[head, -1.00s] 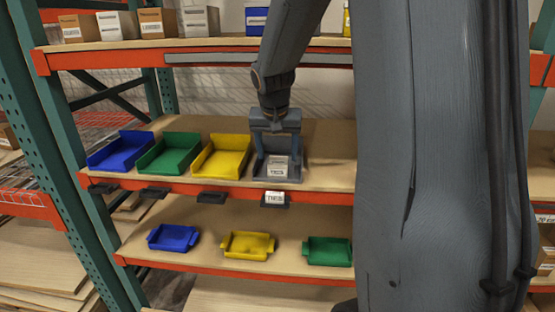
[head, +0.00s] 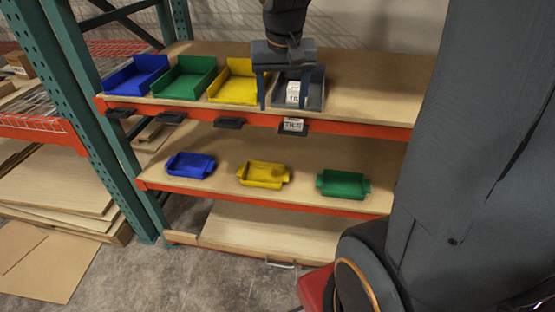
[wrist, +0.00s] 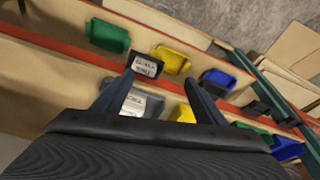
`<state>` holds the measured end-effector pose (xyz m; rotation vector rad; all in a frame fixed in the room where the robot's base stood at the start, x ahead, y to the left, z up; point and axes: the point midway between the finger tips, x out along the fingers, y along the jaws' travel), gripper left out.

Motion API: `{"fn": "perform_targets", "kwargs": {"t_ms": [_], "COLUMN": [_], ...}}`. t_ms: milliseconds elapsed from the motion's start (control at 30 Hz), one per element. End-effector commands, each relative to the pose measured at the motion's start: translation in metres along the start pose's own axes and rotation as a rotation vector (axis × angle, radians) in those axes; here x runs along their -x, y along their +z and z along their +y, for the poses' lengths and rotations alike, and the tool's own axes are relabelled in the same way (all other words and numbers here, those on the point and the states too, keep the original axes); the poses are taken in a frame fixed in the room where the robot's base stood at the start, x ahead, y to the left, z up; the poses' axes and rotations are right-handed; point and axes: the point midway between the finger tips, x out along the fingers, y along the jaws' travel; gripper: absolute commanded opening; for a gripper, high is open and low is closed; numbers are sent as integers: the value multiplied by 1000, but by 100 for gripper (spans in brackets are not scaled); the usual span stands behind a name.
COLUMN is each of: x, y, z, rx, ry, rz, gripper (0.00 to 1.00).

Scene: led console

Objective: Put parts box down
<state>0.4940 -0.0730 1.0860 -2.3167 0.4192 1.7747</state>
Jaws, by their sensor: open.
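The parts box (head: 293,92) is a small pale box with dark print on it. It stands in a grey bin (head: 314,99) on the upper shelf, right of the yellow bin. My gripper (head: 284,105) is open above the front of the bin, shifted left of the box. In the wrist view the box (wrist: 142,105) shows beyond and between my spread fingers (wrist: 160,88), nearer the left one. No finger visibly grips it.
Blue (head: 136,76), green (head: 184,78) and yellow (head: 233,82) bins stand left of the grey one. A label holder (head: 293,125) juts from the shelf edge below. Small blue, yellow and green trays (head: 343,184) lie on the lower shelf. The upper shelf's right side is clear (head: 375,85).

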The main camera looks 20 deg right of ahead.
Motion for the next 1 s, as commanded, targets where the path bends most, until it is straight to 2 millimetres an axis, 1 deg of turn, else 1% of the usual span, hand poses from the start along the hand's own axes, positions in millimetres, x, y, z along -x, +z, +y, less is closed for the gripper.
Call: {"fn": "perform_targets", "kwargs": {"t_ms": [33,67,100,200,300,367,433,1000], "x": [-19,-28,-39,-58,-68,-70,-71,-71], "y": [35,53,77,126,157,165,168,167], "z": [-10,-15,-20,-27,-29,-29,-29,-29], "rx": [67,108,156,256,315,333,341,338], "ry": [-16,-26,-39,-63,-77,-81,-83,-82], "rz": [-41,-60,-83,-129,-153,-160,-162,-161], "gripper": [65,65,65,65,65,65,65,65]}}
